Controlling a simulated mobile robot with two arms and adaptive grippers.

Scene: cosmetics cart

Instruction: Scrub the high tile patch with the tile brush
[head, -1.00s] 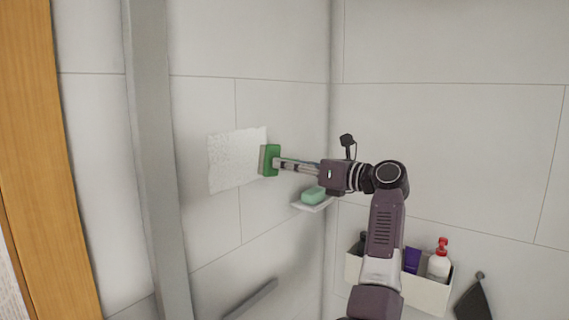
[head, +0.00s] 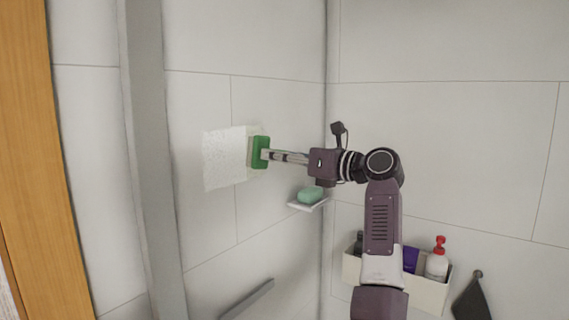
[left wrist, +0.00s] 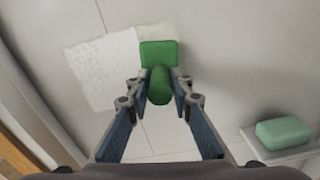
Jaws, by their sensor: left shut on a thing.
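The high tile patch (head: 223,158) is a whitish, speckled square on the left tiled wall; it also shows in the left wrist view (left wrist: 100,72). The tile brush (head: 261,152) has a green head with a pale face turned to the wall, at the right edge of the patch. In the left wrist view the green brush (left wrist: 159,55) overlaps the patch's right part, and its handle points back between my fingers. My left gripper (head: 285,157) is shut on the handle. I cannot tell for sure whether the bristles touch the wall. My right gripper is not in view.
A small shelf (head: 294,206) with a green soap (head: 311,194) sits just below my left gripper. A white caddy (head: 428,293) with bottles and a dark hanging cloth (head: 473,299) are at lower right. A grey bar (head: 247,300) is low on the left wall. A grey post (head: 150,160) stands left.

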